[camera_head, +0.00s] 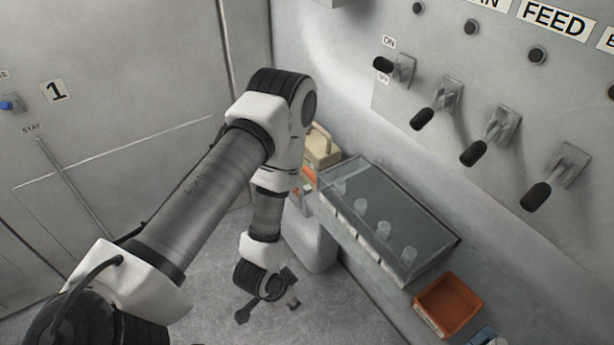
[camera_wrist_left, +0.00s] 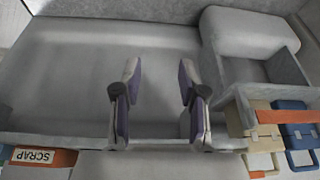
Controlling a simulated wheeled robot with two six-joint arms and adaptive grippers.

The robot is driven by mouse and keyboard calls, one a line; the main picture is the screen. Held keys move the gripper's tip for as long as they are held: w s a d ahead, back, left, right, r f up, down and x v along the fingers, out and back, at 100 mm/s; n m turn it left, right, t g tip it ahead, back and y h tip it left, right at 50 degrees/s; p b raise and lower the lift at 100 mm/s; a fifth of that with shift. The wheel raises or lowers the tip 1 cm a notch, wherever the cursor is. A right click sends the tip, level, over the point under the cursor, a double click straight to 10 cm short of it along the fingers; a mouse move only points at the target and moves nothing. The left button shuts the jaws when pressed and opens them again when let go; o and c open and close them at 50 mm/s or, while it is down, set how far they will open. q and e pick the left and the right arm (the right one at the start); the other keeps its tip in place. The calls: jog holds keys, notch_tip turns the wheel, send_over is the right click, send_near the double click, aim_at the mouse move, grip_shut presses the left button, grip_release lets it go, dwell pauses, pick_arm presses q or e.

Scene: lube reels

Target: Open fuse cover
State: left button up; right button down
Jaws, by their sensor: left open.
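A low box with a glassy, see-through lid (camera_head: 400,205) sits on the ledge along the wall in the head view. It looks closed, and several clear cup shapes show along it. I cannot tell for sure that this is the fuse cover. My left gripper (camera_head: 267,296) hangs low, left of the box and apart from it, above the floor. In the left wrist view its two purple-lined fingers (camera_wrist_left: 157,95) are spread with nothing between them. A broad grey surface (camera_wrist_left: 70,80) lies behind them. My right gripper is not in view.
An orange bin (camera_head: 447,304) stands right of the box; its SCRAP label (camera_wrist_left: 35,156) shows in the left wrist view. A beige case (camera_head: 322,148) stands at the box's far end. Several black-handled levers (camera_head: 487,143) stick out from the wall. The floor is mostly clear.

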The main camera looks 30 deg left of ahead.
pick_arm(q)
jog(key=w+a+f+m+t+b, duration=0.1)
jog(key=w+a+m+t+b, duration=0.15)
jog(key=w, duration=0.55)
jog(key=m+t+y+b, duration=0.1)
jog(key=m+t+b, duration=0.4)
jog(key=m+t, duration=0.7)
send_near(308, 177)
jog(key=w, duration=1.1)
jog(key=shift+r, duration=0.25)
jog(key=shift+s+d, duration=0.1)
grip_shut()
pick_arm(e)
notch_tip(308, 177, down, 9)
